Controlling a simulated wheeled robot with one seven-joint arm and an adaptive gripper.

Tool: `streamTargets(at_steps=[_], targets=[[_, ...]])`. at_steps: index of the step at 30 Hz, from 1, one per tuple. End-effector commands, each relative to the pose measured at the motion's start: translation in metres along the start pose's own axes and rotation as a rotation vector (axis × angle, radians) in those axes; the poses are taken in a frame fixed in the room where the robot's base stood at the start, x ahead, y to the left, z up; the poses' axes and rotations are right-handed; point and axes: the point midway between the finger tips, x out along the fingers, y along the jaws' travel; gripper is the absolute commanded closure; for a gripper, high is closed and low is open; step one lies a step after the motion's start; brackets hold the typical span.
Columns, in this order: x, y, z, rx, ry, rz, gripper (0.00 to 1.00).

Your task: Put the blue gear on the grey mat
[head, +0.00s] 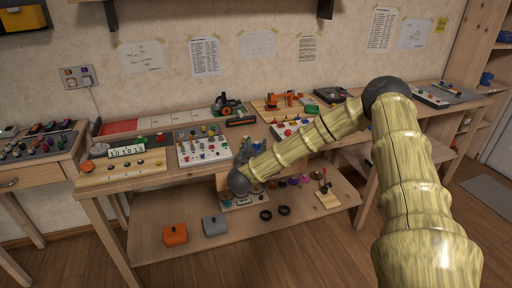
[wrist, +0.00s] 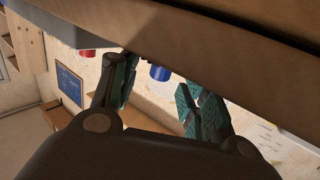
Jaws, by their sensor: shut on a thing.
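My gripper (head: 244,152) is at the front edge of the workbench, partly hidden by my wrist. In the wrist view, its two teal-padded fingers (wrist: 157,78) stand apart, below a wooden edge. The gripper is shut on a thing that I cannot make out. A small blue piece (wrist: 160,72) shows between the fingertips; I cannot tell whether it is gripped or lies behind them. I cannot identify the blue gear with certainty. I cannot pick out the grey mat for certain either.
The workbench holds a white board with coloured pieces (head: 188,156), a wooden panel with a display (head: 122,170) and an orange model (head: 283,100). On the lower shelf are an orange box (head: 174,235), a grey box (head: 215,226) and black rings (head: 266,215). A red piece (wrist: 87,53) also shows.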

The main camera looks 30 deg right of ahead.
Motion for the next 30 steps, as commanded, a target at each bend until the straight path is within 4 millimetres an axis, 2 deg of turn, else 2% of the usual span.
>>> streamTargets(at_steps=[6, 7, 10, 11, 23, 26, 30], targets=[[0.000, 0.000, 0.002, 0.000, 0.000, 0.000, 0.67], [0.000, 0.000, 0.003, 0.000, 0.000, 0.000, 0.52], [0.000, 0.000, 0.002, 0.000, 0.000, 0.000, 0.34], [0.000, 0.000, 0.002, 0.000, 0.000, 0.000, 0.32], [-0.001, 0.000, -0.001, 0.000, 0.000, 0.000, 0.32], [-0.011, -0.001, -0.001, 0.000, 0.000, -0.001, 0.32], [-0.034, -0.001, 0.000, -0.003, -0.001, -0.004, 0.32]])
